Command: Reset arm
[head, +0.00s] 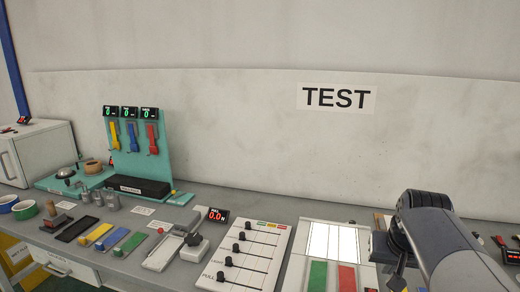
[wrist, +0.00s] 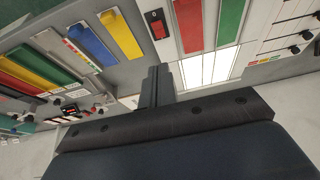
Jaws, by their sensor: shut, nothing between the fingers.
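My gripper (wrist: 154,88) shows in the wrist view as dark fingers pressed together, shut and empty. It is above the bench near a white lit panel (wrist: 208,68). In the head view my grey arm (head: 455,250) reaches in from the lower right, and its dark end is beside the right edge of the lit panel (head: 333,240). The fingertips are hidden in the head view.
A slider board (head: 245,255) stands left of the lit panel, with green (head: 317,276) and red (head: 347,278) strips in front of the panel. A teal rack (head: 137,150) with coloured tools stands farther left. A white wall (head: 250,130) with a TEST sign (head: 336,97) closes the back.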

